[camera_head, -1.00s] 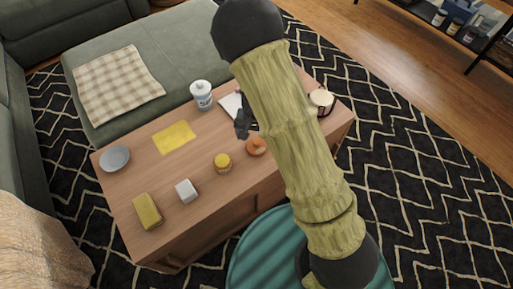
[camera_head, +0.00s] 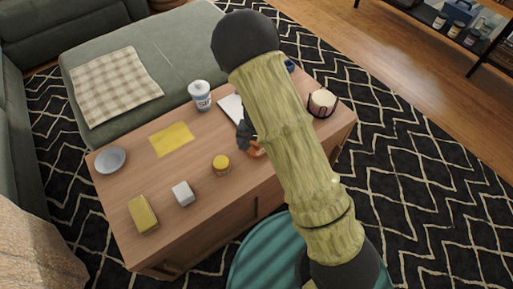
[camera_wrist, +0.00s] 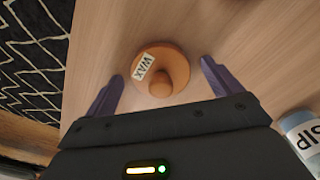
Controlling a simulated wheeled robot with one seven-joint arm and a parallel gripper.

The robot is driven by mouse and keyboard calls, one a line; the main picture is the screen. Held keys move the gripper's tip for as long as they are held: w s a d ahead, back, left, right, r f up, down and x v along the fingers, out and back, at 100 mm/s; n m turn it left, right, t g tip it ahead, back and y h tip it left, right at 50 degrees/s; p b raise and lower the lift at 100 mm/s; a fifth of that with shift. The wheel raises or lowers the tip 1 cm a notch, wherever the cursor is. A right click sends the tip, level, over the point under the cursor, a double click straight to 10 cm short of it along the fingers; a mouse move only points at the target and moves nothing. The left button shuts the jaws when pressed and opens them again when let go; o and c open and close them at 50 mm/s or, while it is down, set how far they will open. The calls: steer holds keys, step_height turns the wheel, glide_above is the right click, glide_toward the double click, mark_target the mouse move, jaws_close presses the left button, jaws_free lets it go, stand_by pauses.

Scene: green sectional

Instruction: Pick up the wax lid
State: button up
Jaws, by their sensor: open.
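The wax lid (camera_wrist: 177,72) is a round orange-brown disc with a knob and a white "WAX" label. In the wrist view it lies on the wooden table between and just beyond my fingertips. My gripper (camera_wrist: 160,84) is open, with one dark finger to each side of the lid and no visible contact. In the head view the lid (camera_head: 257,151) is partly hidden behind my arm, and my gripper's dark finger (camera_head: 243,134) shows just above it.
A yellow-lidded jar (camera_head: 221,164) stands left of the lid. A white bottle (camera_head: 200,96), yellow cloth (camera_head: 171,139), grey bowl (camera_head: 110,160), white block (camera_head: 183,193) and yellow sponge (camera_head: 142,214) are spread over the table (camera_head: 150,180). A cream jar (camera_head: 321,103) stands right of my arm.

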stand_by(0.3)
steer(key=c, duration=1.1)
steer(key=shift+o, duration=0.2)
steer(key=shift+r, duration=0.15)
step_height(320, 180, up, 10)
steer(key=p, duration=0.4)
steer(key=shift+p, duration=0.4)
steer(key=w+d+f+n, duration=0.1)
steer(key=w+d, duration=0.3)
steer(key=d, duration=0.9)
steer(key=shift+w+d+f+n, duration=0.15)
steer(key=shift+d+f+n, duration=0.1)
steer(key=shift+n, duration=0.35)
